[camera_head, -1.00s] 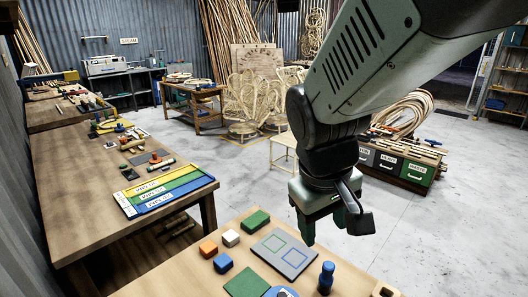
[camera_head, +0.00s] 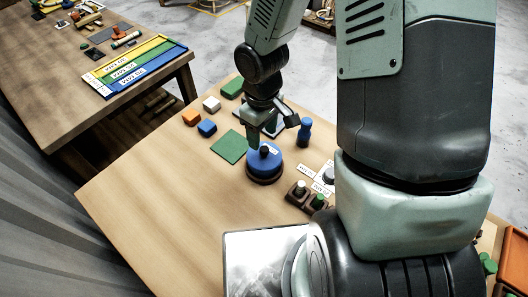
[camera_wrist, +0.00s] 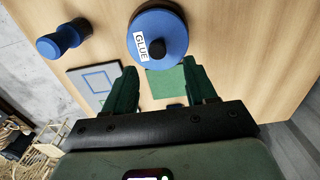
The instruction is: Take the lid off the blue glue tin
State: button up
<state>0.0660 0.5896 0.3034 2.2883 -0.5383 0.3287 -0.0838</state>
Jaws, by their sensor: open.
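The blue glue tin (camera_head: 264,170) stands upright on the light wooden table, with a dark base. Its round blue lid (camera_head: 254,158) is on, with a dark knob (camera_head: 264,149) in the middle. In the wrist view the lid (camera_wrist: 168,27) fills the top centre, with a white GLUE label and the dark knob (camera_wrist: 158,48). My gripper (camera_head: 262,136) points down just above and behind the tin. In the wrist view my gripper (camera_wrist: 158,76) is open and empty, and the lid lies beyond its fingertips, apart from them. The far side of the tin is partly hidden by the gripper.
A green mat (camera_head: 228,148) lies left of the tin, with orange (camera_head: 190,117), white (camera_head: 212,104) and blue (camera_head: 207,128) blocks beyond. A blue peg-like object (camera_head: 304,131) stands to the right. Small knobbed pots (camera_head: 298,190) stand front right. The table's left front is clear.

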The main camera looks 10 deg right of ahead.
aim_at(264, 149)
jog(key=f, duration=0.5)
jog(key=shift+d+f, duration=0.2)
jog(key=shift+d, duration=0.05)
grip_shut()
